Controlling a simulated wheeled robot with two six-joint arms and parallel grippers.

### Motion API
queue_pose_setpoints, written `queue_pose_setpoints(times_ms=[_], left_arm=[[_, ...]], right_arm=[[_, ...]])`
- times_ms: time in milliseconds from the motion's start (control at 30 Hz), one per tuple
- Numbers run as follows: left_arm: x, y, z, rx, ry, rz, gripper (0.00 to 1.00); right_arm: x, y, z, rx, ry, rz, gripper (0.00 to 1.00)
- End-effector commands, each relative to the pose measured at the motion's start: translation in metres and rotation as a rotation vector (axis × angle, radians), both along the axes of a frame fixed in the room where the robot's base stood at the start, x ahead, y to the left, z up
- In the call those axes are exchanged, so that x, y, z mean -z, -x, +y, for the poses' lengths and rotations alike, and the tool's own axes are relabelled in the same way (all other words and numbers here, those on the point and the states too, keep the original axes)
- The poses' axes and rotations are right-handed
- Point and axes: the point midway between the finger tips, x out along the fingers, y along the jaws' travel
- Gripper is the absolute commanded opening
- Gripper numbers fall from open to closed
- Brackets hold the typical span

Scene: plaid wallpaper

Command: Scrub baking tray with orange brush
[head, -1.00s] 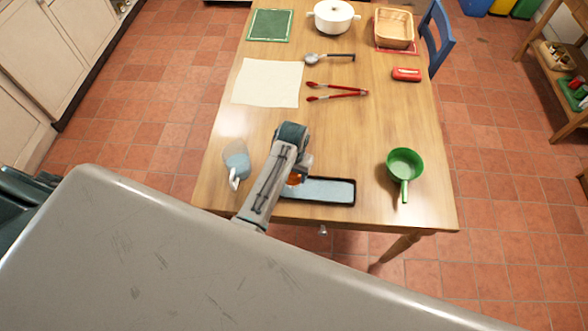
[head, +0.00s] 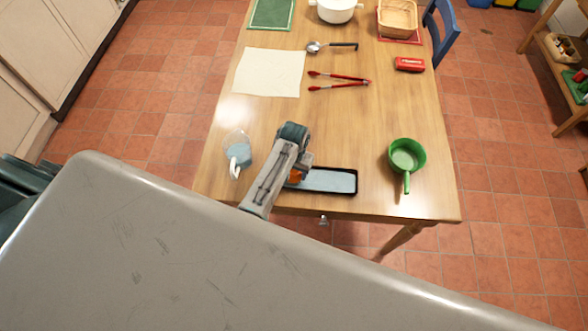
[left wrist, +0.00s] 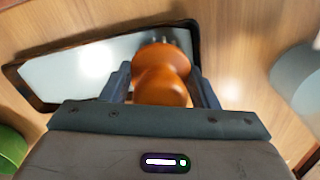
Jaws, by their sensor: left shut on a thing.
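The baking tray (head: 338,182), dark-rimmed with a pale blue-grey inside, lies near the table's front edge. It also shows in the left wrist view (left wrist: 75,70). My left gripper (head: 297,172) is over the tray's left end. It is shut on the orange brush (left wrist: 162,75), whose rounded handle sits between the fingers in the left wrist view. In the head view only a bit of orange shows beside the gripper. The brush is over one end of the tray; whether its bristles touch the tray is hidden. My right gripper is not in view.
Red tongs (head: 340,80), a cloth (head: 268,73), a ladle (head: 315,47) and a red case (head: 410,64) lie farther back. The table's middle is clear.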

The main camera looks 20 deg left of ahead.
Motion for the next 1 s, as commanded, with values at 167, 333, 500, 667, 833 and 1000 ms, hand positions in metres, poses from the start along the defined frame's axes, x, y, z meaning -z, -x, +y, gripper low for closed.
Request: queue_pose_setpoints(times_ms=[167,333,500,667,833,1000], left_arm=[[-0.0001,-0.0001,0.0001,0.0,0.0,0.0,0.36],[0.0015,-0.0001,0.0001,0.0,0.0,0.0,0.36],[0.0041,-0.0001,0.0,0.0,0.0,0.0,0.36],[0.0066,0.0,0.0001,0.0,0.0,0.001,0.36],[0.0073,-0.0001,-0.0002,0.0,0.0,0.0,0.36],[0.006,-0.0012,-0.0069,0.0,0.0,0.001,0.36]], right_arm=[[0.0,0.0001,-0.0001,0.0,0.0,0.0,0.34],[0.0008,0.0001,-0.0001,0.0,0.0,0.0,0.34],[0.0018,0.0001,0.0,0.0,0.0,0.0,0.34],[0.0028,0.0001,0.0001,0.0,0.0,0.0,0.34],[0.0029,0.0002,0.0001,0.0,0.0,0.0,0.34],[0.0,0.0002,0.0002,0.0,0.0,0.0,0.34]])
